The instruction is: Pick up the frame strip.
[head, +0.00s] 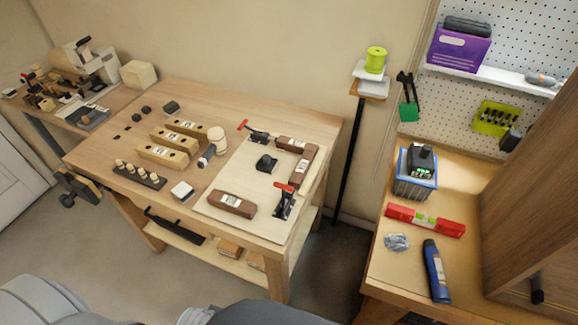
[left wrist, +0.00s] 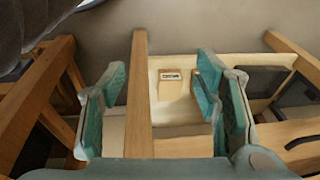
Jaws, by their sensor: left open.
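Three dark brown wooden strips with pale labels are on the light board of the bench in the head view: one at the front (head: 232,204), one at the right (head: 301,173) and one at the back (head: 296,145). I cannot tell which is the frame strip. In the left wrist view, my left gripper (left wrist: 160,64) is open, with teal fingers spread apart. A long light wooden bar (left wrist: 138,90) shows between the fingers, not gripped. A small labelled wooden block (left wrist: 171,83) lies beyond it on a pale surface. My right gripper is not in view.
Red-handled clamps (head: 284,200) stand on the board (head: 225,181). Light labelled blocks (head: 163,154) and a peg rack (head: 139,175) occupy the bench's left side. A lower shelf (head: 190,250) holds loose pieces. A side counter at right carries a red level (head: 425,221).

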